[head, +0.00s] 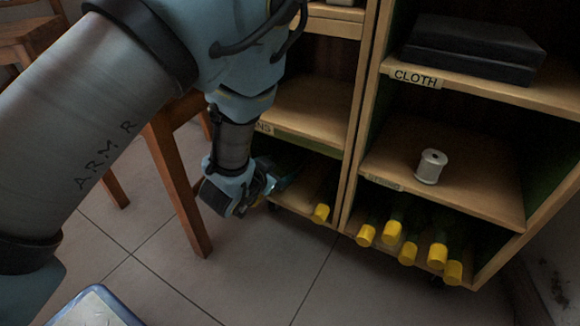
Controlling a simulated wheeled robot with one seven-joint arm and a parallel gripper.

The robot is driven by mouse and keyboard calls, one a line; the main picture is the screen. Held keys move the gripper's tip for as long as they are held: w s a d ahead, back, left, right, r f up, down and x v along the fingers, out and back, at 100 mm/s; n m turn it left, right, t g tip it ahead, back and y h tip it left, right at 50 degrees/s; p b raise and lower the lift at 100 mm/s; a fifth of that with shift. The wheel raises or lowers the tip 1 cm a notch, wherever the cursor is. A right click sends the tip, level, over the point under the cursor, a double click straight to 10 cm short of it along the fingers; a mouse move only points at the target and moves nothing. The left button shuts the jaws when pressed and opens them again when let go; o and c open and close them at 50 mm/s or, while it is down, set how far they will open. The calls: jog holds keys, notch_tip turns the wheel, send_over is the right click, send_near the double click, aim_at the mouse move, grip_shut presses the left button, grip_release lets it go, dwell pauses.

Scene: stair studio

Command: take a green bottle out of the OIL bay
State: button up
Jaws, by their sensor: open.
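Bottles with yellow caps lie in the bottom row of a wooden shelf unit, caps towards me. Several lie in the bottom right bay, among them one dark green bottle (397,214); their bodies are mostly in shadow. No label reading OIL is legible; the label (380,183) above the bottom right bay is too faint to read. My arm hides that bay's left part.
A white spool (431,166) stands on the shelf above the right bottles. A wooden stool (180,175) stands close left of my gripper. A blue-rimmed tray (97,289) shows at bottom left. The tiled floor in front is clear.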

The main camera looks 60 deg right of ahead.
jog(key=shift+x, duration=0.8)
grip_shut()
jog(key=shift+r, duration=0.1)
